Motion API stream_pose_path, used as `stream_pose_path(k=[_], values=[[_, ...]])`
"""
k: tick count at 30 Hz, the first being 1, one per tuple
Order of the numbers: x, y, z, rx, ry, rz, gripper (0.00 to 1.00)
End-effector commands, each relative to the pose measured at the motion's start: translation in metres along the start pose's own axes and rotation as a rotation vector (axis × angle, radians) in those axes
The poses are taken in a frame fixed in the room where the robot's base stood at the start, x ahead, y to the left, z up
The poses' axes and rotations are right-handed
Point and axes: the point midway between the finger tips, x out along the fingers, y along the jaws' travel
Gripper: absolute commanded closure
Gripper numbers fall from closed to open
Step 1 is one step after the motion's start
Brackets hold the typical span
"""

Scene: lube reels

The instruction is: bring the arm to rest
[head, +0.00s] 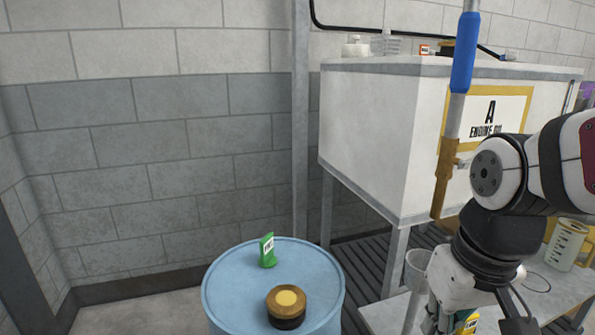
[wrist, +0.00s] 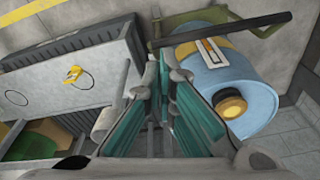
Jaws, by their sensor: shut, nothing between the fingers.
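My gripper (wrist: 163,62) shows in the wrist view with its two teal-padded fingers brought together at the tips and nothing between them. In the head view my arm (head: 497,170) is bent at the right, in front of the white engine oil tank (head: 375,130). Its lower part runs down to the bottom edge, and the fingertips cannot be made out there. In the wrist view the fingers point between a grey surface at left and a blue drum (wrist: 235,75) at right, apart from the drum as far as I can tell.
The blue drum (head: 225,285) bears a green tagged piece (head: 267,250) and a black-and-gold cap (head: 287,305). A pole with a blue grip (head: 464,60) stands before the tank. A measuring jug (head: 566,245) sits on a low shelf at right. The left side by the wall looks free.

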Motion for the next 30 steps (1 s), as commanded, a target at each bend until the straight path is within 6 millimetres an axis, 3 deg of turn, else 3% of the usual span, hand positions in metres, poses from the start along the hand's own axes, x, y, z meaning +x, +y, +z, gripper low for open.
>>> stream_pose_path(k=[3, 6, 17, 30], values=[[-0.020, -0.006, 0.043, 0.017, -0.021, 0.001, 1.00], [-0.029, -0.009, 0.073, 0.030, -0.045, 0.005, 1.00], [-0.043, -0.016, 0.151, 0.069, -0.104, 0.028, 1.00], [-0.118, -0.015, 0.128, 0.068, -0.023, 0.033, 1.00]])
